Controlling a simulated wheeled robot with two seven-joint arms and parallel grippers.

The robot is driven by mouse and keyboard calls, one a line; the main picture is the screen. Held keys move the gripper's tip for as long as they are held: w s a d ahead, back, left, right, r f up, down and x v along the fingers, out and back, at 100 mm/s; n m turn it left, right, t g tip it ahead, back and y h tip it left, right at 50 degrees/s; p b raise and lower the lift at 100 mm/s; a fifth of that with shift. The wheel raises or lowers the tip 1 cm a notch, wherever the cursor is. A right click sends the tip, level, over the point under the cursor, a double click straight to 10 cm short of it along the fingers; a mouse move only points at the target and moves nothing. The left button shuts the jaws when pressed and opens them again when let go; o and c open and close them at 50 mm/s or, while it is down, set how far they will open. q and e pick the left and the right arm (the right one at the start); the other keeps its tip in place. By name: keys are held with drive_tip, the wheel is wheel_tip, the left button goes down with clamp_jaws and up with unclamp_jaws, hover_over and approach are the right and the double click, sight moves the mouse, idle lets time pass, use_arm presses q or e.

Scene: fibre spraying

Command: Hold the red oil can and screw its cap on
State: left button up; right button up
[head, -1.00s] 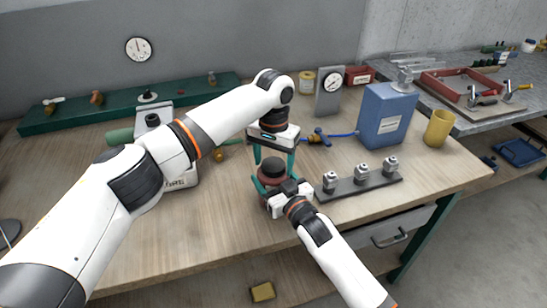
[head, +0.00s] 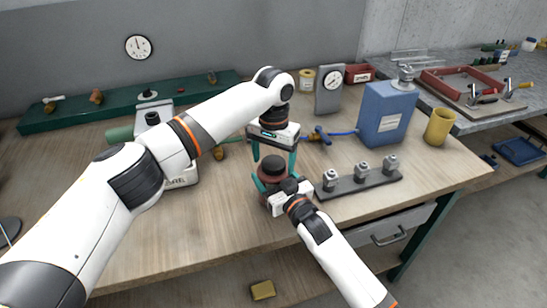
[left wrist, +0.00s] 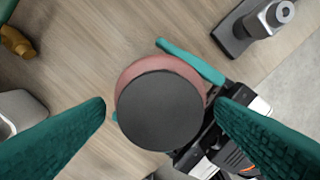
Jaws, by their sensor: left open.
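The red oil can (head: 271,184) stands over the bench, seen mostly from above. Its dark round cap (head: 273,165) sits on top; I cannot tell how tightly. In the left wrist view the cap (left wrist: 160,110) covers most of the can's red top (left wrist: 140,73). My left gripper (head: 273,162) points down above the can, open, one finger on each side of the cap and apart from it. My right gripper (head: 273,188) reaches in from the lower right, its teal fingers around the can's body, shut on it. The can's lower part is hidden by the right gripper.
A dark rack with several metal fittings (head: 362,182) lies just right of the can. A blue canister (head: 386,118), a yellow cup (head: 440,127) and a gauge (head: 329,88) stand behind. The front-left bench is clear.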

use_arm(q)
wheel_tip(320, 180, up, 12)
idle(0.4)
use_arm(e)
drive_tip(key=o, duration=2)
drive_tip(key=shift+c, duration=0.2)
drive_tip(key=shift+s, duration=0.1)
drive_tip(key=b+v, duration=0.1)
drive_tip(key=v, duration=1)
use_arm(q)
drive_tip(key=shift+f, duration=0.65)
use_arm(e)
drive_tip(key=shift+s+d, duration=0.2)
drive_tip(key=shift+s, duration=0.15)
